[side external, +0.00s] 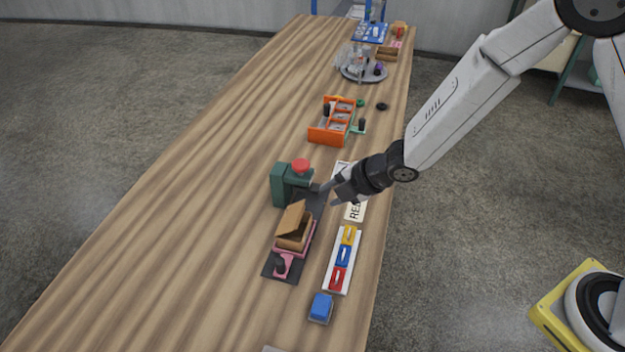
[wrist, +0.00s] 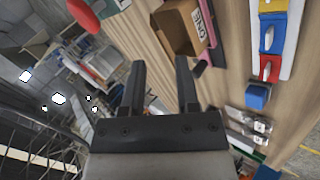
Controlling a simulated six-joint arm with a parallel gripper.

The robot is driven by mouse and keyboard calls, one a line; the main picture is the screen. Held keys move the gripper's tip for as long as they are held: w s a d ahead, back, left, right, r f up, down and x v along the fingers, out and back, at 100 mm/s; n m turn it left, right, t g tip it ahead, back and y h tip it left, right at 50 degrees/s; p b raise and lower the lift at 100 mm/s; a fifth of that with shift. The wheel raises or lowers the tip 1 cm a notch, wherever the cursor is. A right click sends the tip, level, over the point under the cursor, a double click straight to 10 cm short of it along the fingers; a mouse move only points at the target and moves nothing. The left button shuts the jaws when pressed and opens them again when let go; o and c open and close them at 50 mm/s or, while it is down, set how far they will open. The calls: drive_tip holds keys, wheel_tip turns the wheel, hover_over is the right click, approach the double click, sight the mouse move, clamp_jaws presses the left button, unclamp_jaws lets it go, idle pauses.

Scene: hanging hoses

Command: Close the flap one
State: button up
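A small brown box (side external: 293,236) stands on a pink and dark base on the wooden table. Its flap (side external: 291,217) is raised and tilted up over the box. In the wrist view the box (wrist: 176,32) is at the top, with the flap (wrist: 201,22) marked "ONE". My gripper (side external: 327,196) is behind and to the right of the box in the side view, apart from it. In the wrist view its two fingers (wrist: 159,76) are spread with nothing between them.
A green stand with a red knob (side external: 300,166) is just beyond the box. A white tray with yellow, blue and red pieces (side external: 328,284) and a blue block (side external: 320,308) lie to the right. An orange rack (side external: 318,134) is farther back. The table's left side is clear.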

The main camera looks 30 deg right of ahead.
drive_tip(key=s+d+r+m+g+h, duration=0.1)
drive_tip(key=s+d+r+m+h, duration=0.1)
drive_tip(key=s+d+m, duration=0.3)
drive_tip(key=s+d+r+m+g+h, duration=0.1)
drive_tip(key=s+d+r+m+h, duration=0.2)
drive_tip(key=d+m, duration=0.8)
drive_tip(key=shift+s+r+m+g, duration=0.3)
drive_tip(key=shift+s+r+m, duration=0.75)
drive_tip(key=shift+m, duration=2.65)
drive_tip(key=shift+s+f, duration=0.1)
drive_tip(key=shift+f, duration=0.15)
drive_tip(key=m+t+y, duration=0.3)
drive_tip(key=m+y, duration=0.4)
drive_tip(key=m, duration=0.1)
approach(300, 214)
drive_tip(key=x, duration=0.4)
drive_tip(key=shift+a, duration=0.15)
drive_tip(key=shift+w, duration=0.2)
